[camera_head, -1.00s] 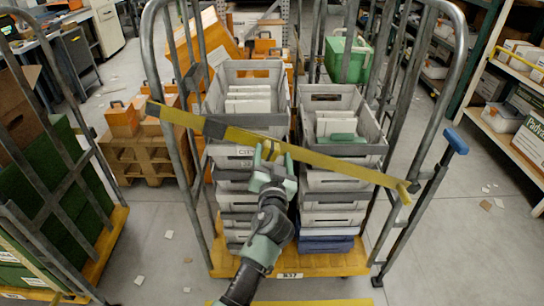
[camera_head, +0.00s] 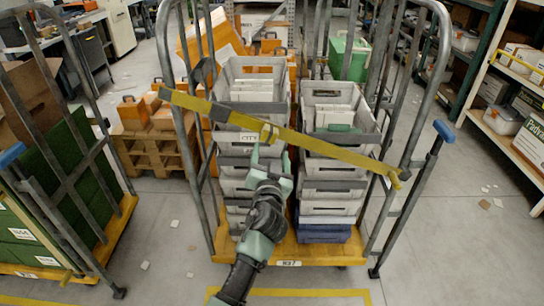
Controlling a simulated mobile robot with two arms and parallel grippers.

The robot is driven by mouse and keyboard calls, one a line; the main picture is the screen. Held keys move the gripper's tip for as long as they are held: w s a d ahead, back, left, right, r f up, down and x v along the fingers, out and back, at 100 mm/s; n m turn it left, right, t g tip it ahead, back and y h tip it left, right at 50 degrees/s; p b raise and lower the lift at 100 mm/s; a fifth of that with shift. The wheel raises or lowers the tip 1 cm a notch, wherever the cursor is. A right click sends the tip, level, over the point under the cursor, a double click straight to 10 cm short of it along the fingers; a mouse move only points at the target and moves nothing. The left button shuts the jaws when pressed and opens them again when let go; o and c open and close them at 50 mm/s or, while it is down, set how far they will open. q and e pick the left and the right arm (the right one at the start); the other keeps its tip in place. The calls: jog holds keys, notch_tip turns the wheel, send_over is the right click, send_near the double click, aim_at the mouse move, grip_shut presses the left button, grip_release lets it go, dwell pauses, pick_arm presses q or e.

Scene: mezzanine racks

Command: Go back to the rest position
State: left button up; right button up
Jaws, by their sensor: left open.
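My left gripper (camera_head: 270,158) is in the middle of the view, at the end of my arm coming up from the bottom. Its two fingers are spread and point at the trolley, with nothing seen between them. The fingertips show just below a yellow strap (camera_head: 328,149), near a yellow fitting on it; whether they touch it is hard to tell. The strap runs slanting across the front of a grey-framed roll trolley (camera_head: 435,50), high on the left and low on the right. My right gripper is not in view.
The trolley holds two stacks of grey crates (camera_head: 330,188) on an orange base (camera_head: 300,253). Another trolley with green boxes (camera_head: 55,170) stands at the left. A wooden pallet (camera_head: 150,150) with orange boxes is behind. Shelves (camera_head: 495,140) stand at the right. Floor between is mostly clear, with scraps.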

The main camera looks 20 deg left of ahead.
pick_arm(q)
jog(key=s+d+f+m+g+h, duration=0.1)
jog(key=s+f+g, duration=0.1)
jog(key=f, duration=0.8)
jog(key=s+d+f+m+g+h, duration=0.1)
jog(key=s+f+g, duration=0.15)
jog(key=f, duration=0.85)
jog(key=s+f+g+h, duration=0.1)
jog(key=s+f+g, duration=0.1)
jog(key=s+f, duration=0.75)
jog(key=s+f+g+h, duration=0.15)
jog(key=s+f, duration=0.45)
jog(key=f, duration=0.6)
jog(key=s+a+f+g, duration=0.2)
jog(key=s+f, duration=0.4)
jog(key=s, duration=0.7)
jog(key=s+a+f+g, duration=0.2)
jog(key=s+f, duration=0.4)
jog(key=s, duration=0.7)
jog(key=s+a+f+g, duration=0.2)
jog(key=s+f+g, duration=0.2)
jog(key=s, duration=0.9)
notch_tip(320, 180, down, 2)
jog(key=shift+s+n, duration=0.35)
jog(key=shift+n, duration=0.05)
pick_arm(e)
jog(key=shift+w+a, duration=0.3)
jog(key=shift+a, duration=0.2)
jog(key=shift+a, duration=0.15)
